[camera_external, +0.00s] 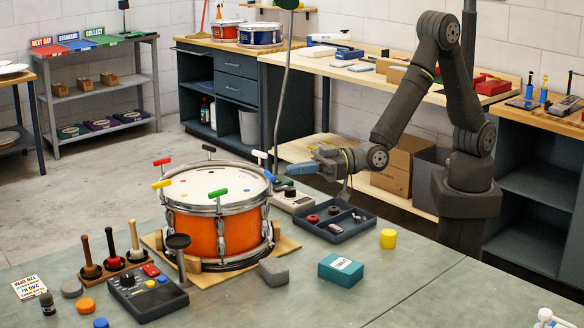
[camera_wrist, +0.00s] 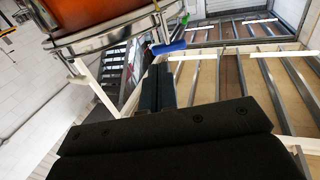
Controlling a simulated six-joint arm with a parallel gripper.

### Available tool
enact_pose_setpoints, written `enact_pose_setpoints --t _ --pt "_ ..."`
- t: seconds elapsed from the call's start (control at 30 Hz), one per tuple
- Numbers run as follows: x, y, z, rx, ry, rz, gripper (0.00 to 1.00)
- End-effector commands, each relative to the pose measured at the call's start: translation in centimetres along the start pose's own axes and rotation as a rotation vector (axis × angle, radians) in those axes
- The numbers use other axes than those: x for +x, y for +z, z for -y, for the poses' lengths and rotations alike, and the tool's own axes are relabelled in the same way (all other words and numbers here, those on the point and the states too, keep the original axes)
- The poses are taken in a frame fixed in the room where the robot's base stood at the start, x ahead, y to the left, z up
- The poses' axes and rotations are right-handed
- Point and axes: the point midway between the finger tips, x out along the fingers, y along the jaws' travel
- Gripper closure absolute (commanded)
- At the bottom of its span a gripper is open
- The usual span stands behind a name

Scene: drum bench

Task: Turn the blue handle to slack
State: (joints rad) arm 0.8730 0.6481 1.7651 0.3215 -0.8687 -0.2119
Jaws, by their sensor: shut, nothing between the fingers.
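The orange drum (camera_external: 215,232) lies on a wooden base on the bench, with coloured T-shaped handles around its rim. The blue handle (camera_external: 270,176) is on the rim's right side, facing my arm. It also shows in the wrist view (camera_wrist: 168,47), just beyond my fingertips, with its bar slanting. My gripper (camera_external: 297,168) is right of the blue handle at about rim height. Its dark fingers in the wrist view (camera_wrist: 158,68) are together and hold nothing. Whether the fingertips touch the handle, I cannot tell.
The white handle (camera_external: 259,154) and green handle (camera_external: 218,193) are on either side of the blue one. A white meter (camera_external: 292,198) and dark tray (camera_external: 350,224) lie below my gripper. A teal box (camera_external: 341,270) and yellow cylinder (camera_external: 388,238) stand in front.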

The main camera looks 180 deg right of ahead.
Motion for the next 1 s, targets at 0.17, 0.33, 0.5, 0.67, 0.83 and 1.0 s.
enact_pose_setpoints --t 0.17,0.33,0.5,0.67,0.83,1.0 --pt "2.9 0.1 -0.1 0.0 0.0 0.0 1.0" --pt "4.1 0.0 0.0 0.0 -0.001 0.0 1.0" --pt "4.4 0.0 0.0 0.0 -0.001 0.001 1.0" --pt "4.4 0.0 0.0 0.0 -0.001 0.0 1.0" --pt "4.4 0.0 0.0 0.0 -0.005 0.0 1.0" --pt "4.5 0.0 -0.2 0.0 -0.031 0.0 1.0"
